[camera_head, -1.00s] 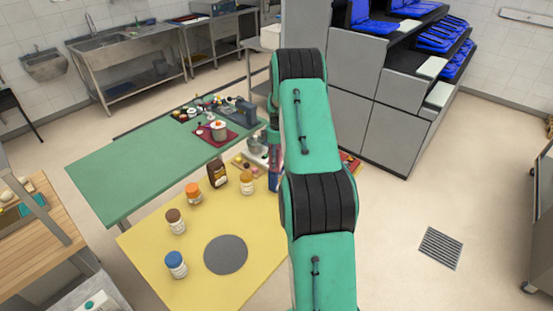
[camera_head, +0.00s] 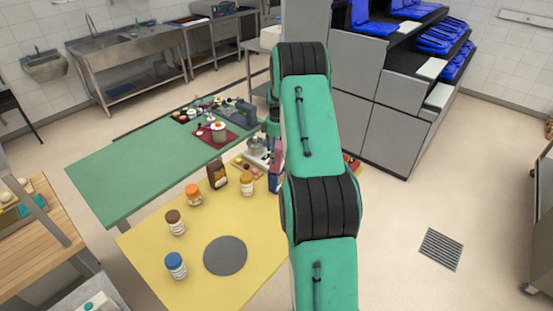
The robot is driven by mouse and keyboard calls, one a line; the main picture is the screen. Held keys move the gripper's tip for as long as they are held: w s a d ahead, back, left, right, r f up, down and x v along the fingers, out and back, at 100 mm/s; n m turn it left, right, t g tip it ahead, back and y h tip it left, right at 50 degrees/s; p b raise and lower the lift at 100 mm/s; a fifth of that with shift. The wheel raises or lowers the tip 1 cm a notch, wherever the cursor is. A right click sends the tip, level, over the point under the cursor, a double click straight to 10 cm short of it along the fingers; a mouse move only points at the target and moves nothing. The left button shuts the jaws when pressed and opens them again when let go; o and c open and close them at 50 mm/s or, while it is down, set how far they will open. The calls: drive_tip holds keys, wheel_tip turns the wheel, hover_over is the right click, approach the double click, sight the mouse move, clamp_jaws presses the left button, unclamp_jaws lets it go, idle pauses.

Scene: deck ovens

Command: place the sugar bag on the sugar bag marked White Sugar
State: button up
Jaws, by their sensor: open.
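Just left of my arm, at the yellow table's back edge, a blue and pinkish package (camera_head: 275,181) shows in part. My arm covers the rest of it, and I cannot read any marking or tell whether it is a sugar bag or a stack. Beside it on the yellow table (camera_head: 150,262) stands a dark brown pack with a pale label (camera_head: 217,176). Its print is too small to read. My forearm rises through the middle of the view, and a bit of my wrist shows left of it. My gripper's fingers are hidden behind the arm.
Jars with orange (camera_head: 194,195), brown (camera_head: 175,222), blue (camera_head: 176,266) and yellow (camera_head: 247,184) lids stand around a grey round mat (camera_head: 225,256), which is bare. A grey cabinet (camera_head: 385,125) stands right.

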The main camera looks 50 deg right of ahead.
wheel_tip(320, 180, up, 8)
drive_tip(key=shift+f, duration=0.15)
idle(0.3)
idle(0.6)
